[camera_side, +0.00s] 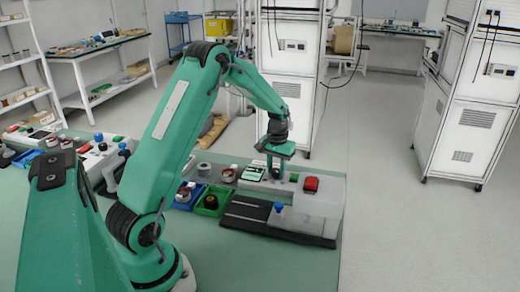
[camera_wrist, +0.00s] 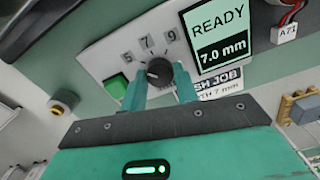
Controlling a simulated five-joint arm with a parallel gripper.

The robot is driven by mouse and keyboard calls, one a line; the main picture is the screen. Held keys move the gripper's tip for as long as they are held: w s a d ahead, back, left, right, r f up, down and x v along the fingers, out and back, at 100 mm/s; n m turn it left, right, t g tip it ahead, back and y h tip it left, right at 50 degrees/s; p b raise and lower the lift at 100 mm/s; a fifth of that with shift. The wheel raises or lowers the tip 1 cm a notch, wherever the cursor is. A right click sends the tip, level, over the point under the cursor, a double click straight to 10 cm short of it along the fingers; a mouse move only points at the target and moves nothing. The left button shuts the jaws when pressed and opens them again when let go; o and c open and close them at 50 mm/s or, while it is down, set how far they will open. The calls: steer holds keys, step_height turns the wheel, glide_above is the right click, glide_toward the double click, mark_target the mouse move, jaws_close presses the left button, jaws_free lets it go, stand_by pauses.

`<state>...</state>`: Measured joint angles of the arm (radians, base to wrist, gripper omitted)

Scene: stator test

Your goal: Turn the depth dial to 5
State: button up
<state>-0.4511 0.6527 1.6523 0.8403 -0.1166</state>
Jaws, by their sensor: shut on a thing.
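The depth dial (camera_wrist: 158,71) is a dark round knob on a light panel in the wrist view, under the printed numbers 5, 7 and 9. My gripper (camera_wrist: 159,76) has its two green fingers on either side of the dial and is shut on it. The dial's pointer mark is too small to read surely. The display (camera_wrist: 221,38) beside the dial reads READY and 7.0 mm. In the side view my gripper (camera_side: 276,166) is down at the panel of the test station, and the dial is largely hidden there.
A green button (camera_wrist: 116,86) sits left of the dial. In the side view a red button (camera_side: 311,184) and a blue-topped handle (camera_side: 278,207) stand close to my gripper. A green bin (camera_side: 211,202) and a blue bin (camera_side: 186,196) sit to the left.

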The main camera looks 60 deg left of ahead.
mark_target(277, 171)
steer(key=shift+d, duration=0.2)
steer(key=o, duration=1)
steer(key=shift+a, duration=0.1)
steer(key=shift+r, duration=3.95)
